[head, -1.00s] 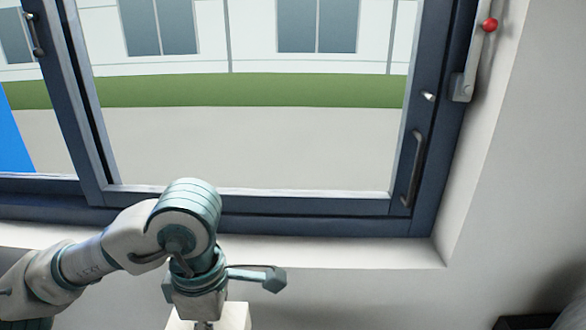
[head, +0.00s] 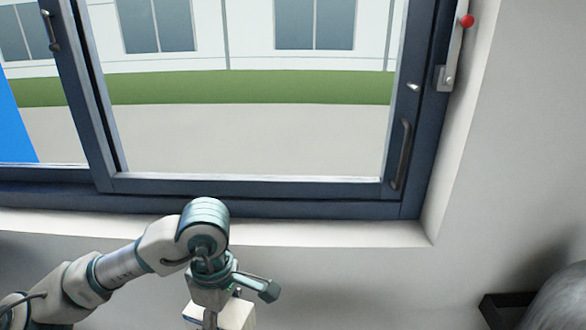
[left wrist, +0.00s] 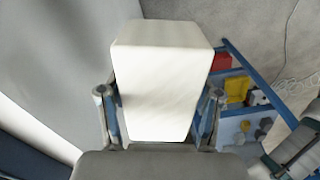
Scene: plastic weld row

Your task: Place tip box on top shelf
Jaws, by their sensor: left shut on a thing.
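My left gripper (left wrist: 158,115) is shut on a white box (left wrist: 160,75), with one finger on each side of it in the left wrist view. I take this to be the tip box. In the head view the same box (head: 236,315) shows at the bottom edge, just below my left gripper (head: 210,318), and its lower part is cut off. The box is held in front of the wall below the window sill. My right gripper is not in view. No shelf can be made out clearly.
A dark-framed window (head: 250,188) with a pale sill (head: 330,233) fills the head view. A dark object (head: 505,310) stands at the lower right. The left wrist view shows a blue frame (left wrist: 262,85) with red and yellow items, and cables on the floor (left wrist: 292,85).

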